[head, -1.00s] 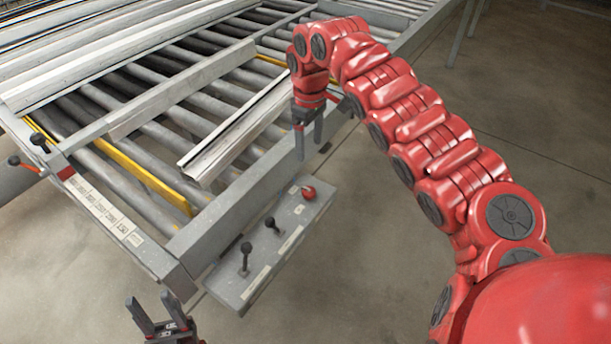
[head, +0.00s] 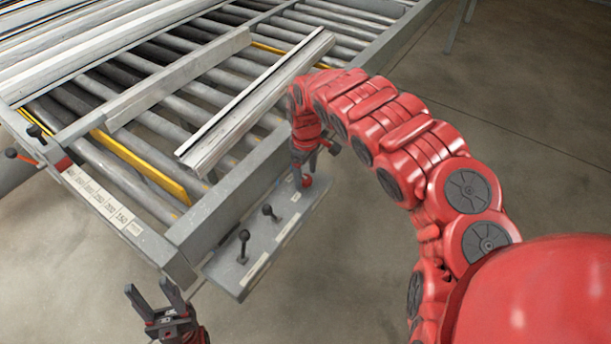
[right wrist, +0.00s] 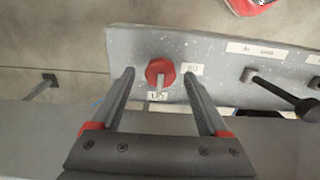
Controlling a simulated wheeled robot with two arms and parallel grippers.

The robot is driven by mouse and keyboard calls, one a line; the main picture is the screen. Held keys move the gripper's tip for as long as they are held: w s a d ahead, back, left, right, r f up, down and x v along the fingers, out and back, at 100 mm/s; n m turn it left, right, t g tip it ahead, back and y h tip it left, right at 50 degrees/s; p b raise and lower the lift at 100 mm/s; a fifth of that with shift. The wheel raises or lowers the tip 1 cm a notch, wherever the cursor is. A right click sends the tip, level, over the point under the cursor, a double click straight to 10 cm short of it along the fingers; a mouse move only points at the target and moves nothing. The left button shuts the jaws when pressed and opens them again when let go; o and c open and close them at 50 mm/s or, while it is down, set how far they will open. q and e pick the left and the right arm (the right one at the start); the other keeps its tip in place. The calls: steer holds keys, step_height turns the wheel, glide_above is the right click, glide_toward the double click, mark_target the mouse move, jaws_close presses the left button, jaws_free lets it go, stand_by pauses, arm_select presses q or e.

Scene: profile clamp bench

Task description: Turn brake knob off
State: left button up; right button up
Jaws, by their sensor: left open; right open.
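The brake knob (right wrist: 159,71) is a red round knob with a pale pointer on a grey control panel (right wrist: 130,50). In the right wrist view the pointer points down toward the lower of two small white labels. My right gripper (right wrist: 157,80) is open, its two fingers on either side of the knob in the picture; I cannot tell whether they reach down around it. In the head view my right gripper (head: 303,178) is over the far end of the panel (head: 245,272) and hides most of the knob. My left gripper (head: 153,298) is open and empty, low beside the bench's front corner.
Two black-knobbed levers (head: 243,246) (head: 269,212) stand on the same panel, nearer than the knob. The roller bench (head: 190,235) carries a metal profile (head: 250,105). The floor at right is clear.

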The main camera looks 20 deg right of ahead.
steer(key=shift+f, duration=0.1)
jaws_close()
stand_by(0.4)
